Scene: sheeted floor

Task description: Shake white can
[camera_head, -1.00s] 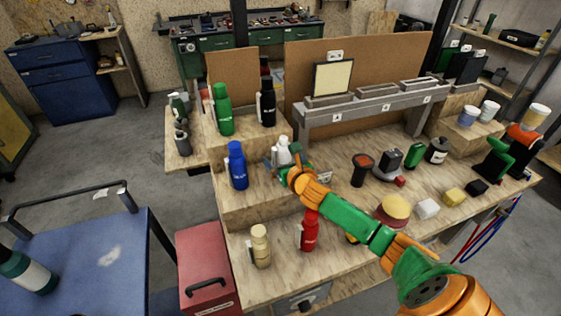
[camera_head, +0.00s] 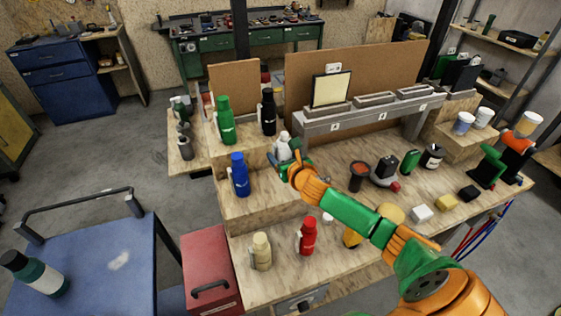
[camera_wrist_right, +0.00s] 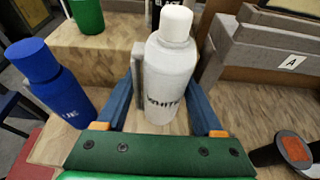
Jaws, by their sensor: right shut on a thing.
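The white can (camera_head: 284,144), a white bottle-shaped container with a cap and the label "WHITE", is upright or nearly so at the raised back step of the workbench. In the right wrist view the can (camera_wrist_right: 172,70) stands between the two blue fingers. My right gripper (camera_head: 282,156) is shut on it, and its fingers (camera_wrist_right: 166,100) hold its sides. My left gripper is not in view.
A blue bottle (camera_head: 239,175) stands left of the can; green (camera_head: 225,120) and black (camera_head: 268,112) bottles stand behind. Red (camera_head: 307,236) and cream (camera_head: 262,251) bottles stand in front. A grey rack (camera_head: 365,118) is at the back right. Small items sit on the right.

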